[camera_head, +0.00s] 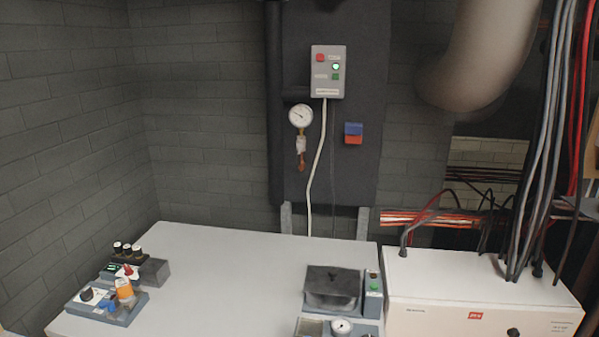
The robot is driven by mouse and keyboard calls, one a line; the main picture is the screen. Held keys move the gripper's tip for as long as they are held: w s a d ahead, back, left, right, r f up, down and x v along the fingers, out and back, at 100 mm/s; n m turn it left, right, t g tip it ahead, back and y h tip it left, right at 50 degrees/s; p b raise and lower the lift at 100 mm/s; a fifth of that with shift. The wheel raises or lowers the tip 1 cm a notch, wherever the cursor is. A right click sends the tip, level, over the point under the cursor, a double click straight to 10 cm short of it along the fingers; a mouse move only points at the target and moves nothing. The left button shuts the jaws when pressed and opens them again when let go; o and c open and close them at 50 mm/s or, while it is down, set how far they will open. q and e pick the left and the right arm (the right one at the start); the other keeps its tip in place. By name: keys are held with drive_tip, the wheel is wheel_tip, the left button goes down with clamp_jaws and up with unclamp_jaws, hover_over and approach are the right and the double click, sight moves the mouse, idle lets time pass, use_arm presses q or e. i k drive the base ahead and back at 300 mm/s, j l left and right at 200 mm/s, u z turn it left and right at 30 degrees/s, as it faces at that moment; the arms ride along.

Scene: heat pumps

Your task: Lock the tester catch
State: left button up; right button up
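A grey device with a dark box-shaped top (332,287) stands at the front right of the white table. A green button (375,285) is on its right side and a round gauge (342,327) is at its front, cut by the lower edge. A second grey-blue device (122,315) stands at the left end of the table, with an orange part (125,290), a black knob and a small blue part. I cannot tell which of these is the tester, and no catch can be made out. Neither gripper is in view.
The middle of the white table (225,285) is clear. A white cabinet (440,285) with cables stands at the right. A control box (328,72) and a pressure gauge (300,116) are on the wall panel. A large pipe (485,50) hangs at upper right.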

sight(112, 308)
drive_tip(key=u, duration=1.3)
